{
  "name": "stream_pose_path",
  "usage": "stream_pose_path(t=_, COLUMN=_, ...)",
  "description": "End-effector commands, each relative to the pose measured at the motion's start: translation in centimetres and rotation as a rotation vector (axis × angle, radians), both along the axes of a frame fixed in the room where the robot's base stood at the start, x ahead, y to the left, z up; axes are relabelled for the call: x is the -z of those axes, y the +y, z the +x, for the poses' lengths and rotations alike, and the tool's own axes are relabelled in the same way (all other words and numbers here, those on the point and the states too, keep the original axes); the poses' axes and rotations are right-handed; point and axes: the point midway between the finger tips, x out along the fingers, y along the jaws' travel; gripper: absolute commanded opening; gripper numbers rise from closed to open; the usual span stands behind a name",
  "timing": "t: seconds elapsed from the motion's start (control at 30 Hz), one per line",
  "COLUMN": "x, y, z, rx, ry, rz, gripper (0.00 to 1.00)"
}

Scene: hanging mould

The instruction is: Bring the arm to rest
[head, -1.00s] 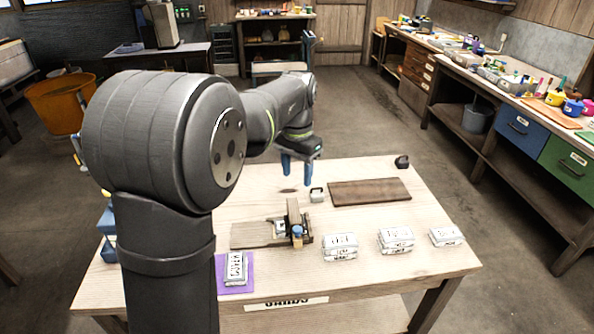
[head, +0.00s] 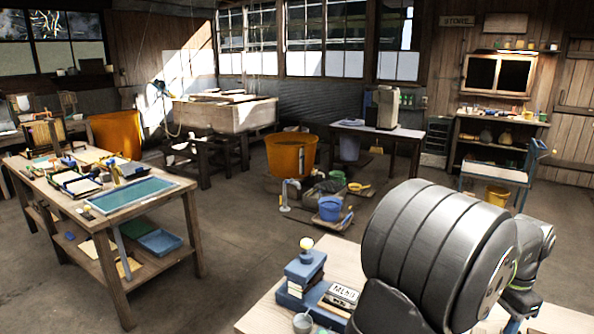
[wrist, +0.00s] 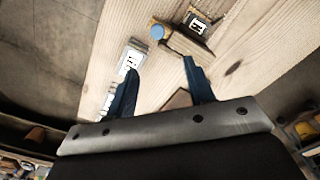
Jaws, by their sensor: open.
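My arm fills the lower right of the head view, and the gripper there is largely cut off or hidden. In the wrist view a dark wooden fixture with a blue knob (wrist: 157,32) lies beyond the fingertips. White labelled packs (wrist: 130,62) lie near the left finger. A dark brown piece (wrist: 178,99) shows between the fingers, close to the gripper body.
In the head view a blue stack (head: 302,268), a labelled pack (head: 342,294) and a cup (head: 303,322) stand on the table left of my arm. A cluttered bench (head: 103,205) is at left.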

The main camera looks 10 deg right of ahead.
Motion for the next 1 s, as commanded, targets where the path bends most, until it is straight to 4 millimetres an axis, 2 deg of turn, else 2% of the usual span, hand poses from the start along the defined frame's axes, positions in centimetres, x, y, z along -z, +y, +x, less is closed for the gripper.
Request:
stream_pose_path(t=0.1, x=2.5, y=0.1, z=-0.1, rx=0.0, ry=0.002, rz=0.005, gripper=0.49)
stream_pose_path(t=0.4, x=8.5, y=0.1, z=-0.1, rx=0.0, ry=0.003, rz=0.006, gripper=0.49)
stream_pose_path(t=0.6, x=11.7, y=0.0, z=-0.1, rx=0.001, ry=0.003, rz=0.005, gripper=0.49)
stream_pose_path(t=0.8, x=13.3, y=0.0, z=-0.1, rx=0.001, ry=0.003, rz=0.004, gripper=0.49)
stream_pose_path(t=1.0, x=13.2, y=0.3, z=-0.4, rx=0.0, ry=0.003, rz=0.004, gripper=0.49)
